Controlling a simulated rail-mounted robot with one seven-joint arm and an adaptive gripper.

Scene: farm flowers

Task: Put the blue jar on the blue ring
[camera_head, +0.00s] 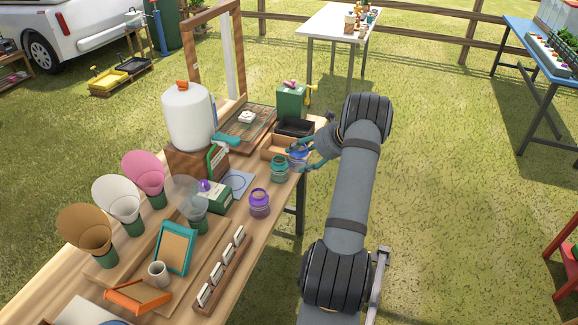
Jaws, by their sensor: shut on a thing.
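The blue jar (297,156) is at the right edge of the wooden table, beyond the teal jar. My gripper (303,154) is shut on it, reaching in from the right. The arm and fingers partly hide the jar, and I cannot tell whether its base touches the table. A pale blue-grey square with a faint blue ring (238,183) lies flat on the table, left of the teal jar and apart from the blue jar. The ring looks empty.
A teal jar (280,169) and a purple jar (259,203) stand between my gripper and the near table. A green box (212,196), a white tank (188,117) and a wooden tray (279,147) are close by. Paper cones (85,231) stand at the left.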

